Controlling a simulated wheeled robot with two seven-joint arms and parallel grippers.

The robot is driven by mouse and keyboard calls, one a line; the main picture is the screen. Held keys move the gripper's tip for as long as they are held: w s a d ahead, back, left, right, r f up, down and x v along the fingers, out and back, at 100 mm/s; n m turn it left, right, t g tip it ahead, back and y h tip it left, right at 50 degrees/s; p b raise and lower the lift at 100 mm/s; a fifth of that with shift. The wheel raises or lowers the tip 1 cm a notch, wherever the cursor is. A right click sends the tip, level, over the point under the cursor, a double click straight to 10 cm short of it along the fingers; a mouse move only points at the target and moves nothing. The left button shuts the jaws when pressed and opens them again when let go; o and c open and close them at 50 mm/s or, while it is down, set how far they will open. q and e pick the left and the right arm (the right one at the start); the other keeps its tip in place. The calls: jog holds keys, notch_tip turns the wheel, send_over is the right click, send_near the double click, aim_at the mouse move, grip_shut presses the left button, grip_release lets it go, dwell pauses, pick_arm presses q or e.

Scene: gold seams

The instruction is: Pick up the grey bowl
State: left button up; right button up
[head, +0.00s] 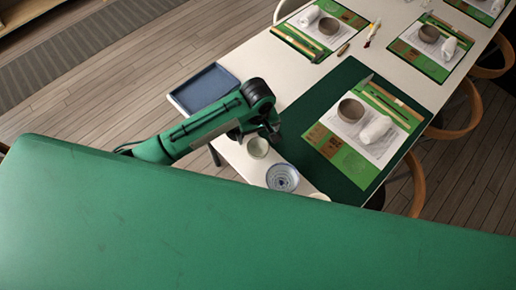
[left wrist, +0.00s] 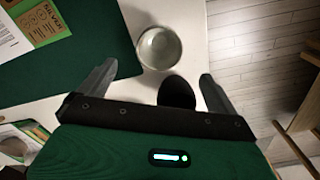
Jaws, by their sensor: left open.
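Darker grey-brown bowls stand on the place mats, one nearby (head: 351,109) and one farther back (head: 429,33). My right gripper is not in view.
A blue tray (head: 205,88) lies to the left. A dark green mat (head: 300,118) with papers and a rolled white cloth (head: 376,130) lies to the right. Chairs line the right side.

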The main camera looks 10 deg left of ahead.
pick_arm(q)
send_over(258, 152)
notch_tip(258, 152, down, 6)
jog(key=shift+s+r+p, duration=0.1)
jog(key=shift+s+p, duration=0.05)
jog(key=shift+p, duration=0.15)
jog(key=shift+f+p, duration=0.8)
jog(key=shift+f, duration=1.85)
jog(key=c, duration=1.1)
